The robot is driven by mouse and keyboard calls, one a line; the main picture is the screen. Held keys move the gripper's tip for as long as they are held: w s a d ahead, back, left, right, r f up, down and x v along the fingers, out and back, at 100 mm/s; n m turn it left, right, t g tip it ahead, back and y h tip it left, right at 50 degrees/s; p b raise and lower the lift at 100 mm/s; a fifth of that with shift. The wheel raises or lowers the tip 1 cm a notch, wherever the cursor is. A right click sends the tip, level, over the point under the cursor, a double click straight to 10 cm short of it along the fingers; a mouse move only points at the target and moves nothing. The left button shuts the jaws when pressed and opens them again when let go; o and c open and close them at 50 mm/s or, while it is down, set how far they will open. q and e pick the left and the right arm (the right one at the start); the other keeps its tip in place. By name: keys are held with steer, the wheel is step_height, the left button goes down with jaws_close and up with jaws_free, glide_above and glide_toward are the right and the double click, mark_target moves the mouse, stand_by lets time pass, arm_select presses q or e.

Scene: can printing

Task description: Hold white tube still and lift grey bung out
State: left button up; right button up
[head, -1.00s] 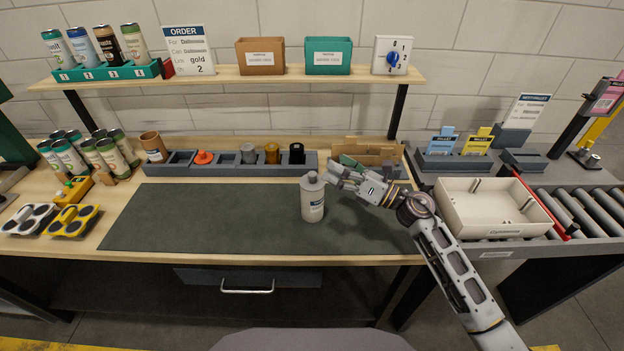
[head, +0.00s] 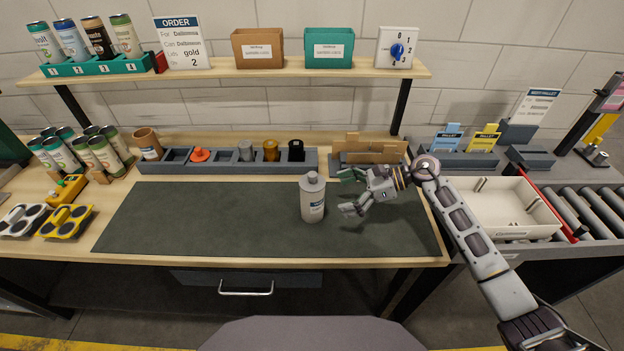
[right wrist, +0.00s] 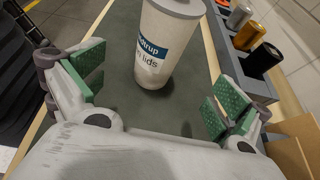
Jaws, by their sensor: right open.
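The white tube (head: 312,202), a pale container with a blue and white label, stands upright on the dark mat. The grey bung (head: 312,178) sits in its top. In the right wrist view the tube (right wrist: 150,65) stands ahead between the fingers, and the bung's grey edge (right wrist: 180,7) is cut off by the frame top. My right gripper (head: 347,192) is open and empty, just right of the tube in the head view and apart from it. Its green finger pads (right wrist: 160,90) show on both sides in the wrist view. My left gripper is not in view.
A grey rack (head: 225,167) with orange, grey, gold and black pieces runs along the back of the mat (head: 200,220). A cardboard organiser (head: 375,150) stands behind my right gripper. A cream tray (head: 500,235) lies at the right. The mat left of the tube is clear.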

mark_target(319, 205)
steer(key=shift+d+f+n+h, duration=0.3)
steer(key=shift+d+f+h, duration=0.1)
steer(key=shift+d+f, duration=0.15)
steer(key=shift+x, duration=3)
steer(key=shift+a+f+b, duration=0.3)
steer(key=shift+a+b, duration=0.15)
steer(key=shift+a, duration=0.05)
steer(key=shift+a+f+b, duration=0.3)
steer(key=shift+a+b, duration=0.1)
steer(key=shift+a, duration=0.1)
steer(key=shift+a+f, duration=0.1)
steer(key=shift+a, duration=0.15)
steer(key=shift+a+f+b, duration=0.15)
steer(key=shift+a+b, duration=0.2)
steer(key=shift+b, duration=0.05)
steer(key=shift+a, duration=0.2)
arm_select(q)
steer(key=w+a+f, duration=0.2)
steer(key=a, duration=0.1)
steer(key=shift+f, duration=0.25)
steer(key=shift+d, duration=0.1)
